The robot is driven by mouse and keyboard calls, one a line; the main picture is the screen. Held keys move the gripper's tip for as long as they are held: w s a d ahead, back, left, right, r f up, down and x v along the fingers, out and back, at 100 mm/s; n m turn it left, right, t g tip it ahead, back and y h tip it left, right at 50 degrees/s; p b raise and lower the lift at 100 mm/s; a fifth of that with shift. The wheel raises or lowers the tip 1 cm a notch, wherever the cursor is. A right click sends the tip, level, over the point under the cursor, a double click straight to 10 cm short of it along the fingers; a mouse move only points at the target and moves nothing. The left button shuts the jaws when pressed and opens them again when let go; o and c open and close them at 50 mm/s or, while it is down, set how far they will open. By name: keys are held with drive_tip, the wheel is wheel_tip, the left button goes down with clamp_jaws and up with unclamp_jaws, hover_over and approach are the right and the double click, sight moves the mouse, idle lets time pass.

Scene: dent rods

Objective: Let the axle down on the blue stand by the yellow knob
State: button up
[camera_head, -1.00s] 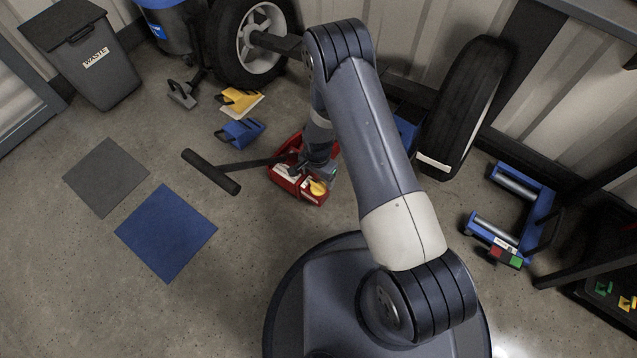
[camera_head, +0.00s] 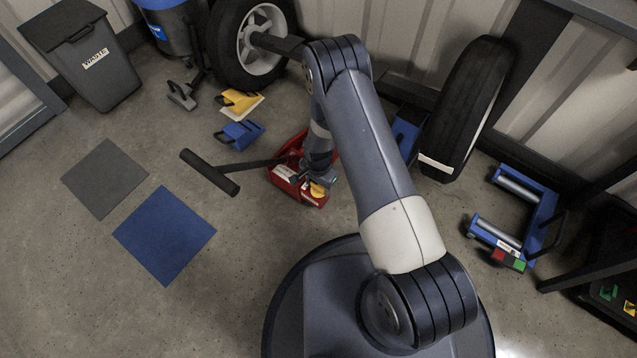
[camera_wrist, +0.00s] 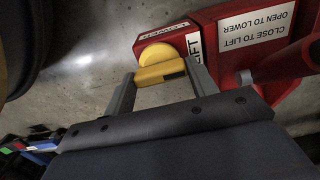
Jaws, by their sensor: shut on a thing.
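The red jack (camera_head: 311,195) stands on the floor, its long dark handle reaching left. In the wrist view the jack body (camera_wrist: 225,30) carries a LIFT label and lettering reading "close to lift, open to lower". The yellow knob (camera_wrist: 158,56) is on its side. My gripper (camera_wrist: 160,72) is shut on the knob, one finger on each side. In the head view the knob (camera_head: 318,190) is partly covered by my gripper. The dark axle (camera_head: 275,43) runs from the wheel hub behind my arm. A blue part (camera_head: 406,130), possibly the stand, is mostly hidden by my arm.
A wheel (camera_head: 252,45) is at the back, a leaning tyre (camera_head: 465,110) right of my arm. A blue roller dolly (camera_head: 540,215) is at the right. Blue (camera_head: 240,133) and yellow (camera_head: 240,102) chocks lie left. The floor around the blue mat (camera_head: 165,235) is open.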

drive_tip(key=c, duration=0.3)
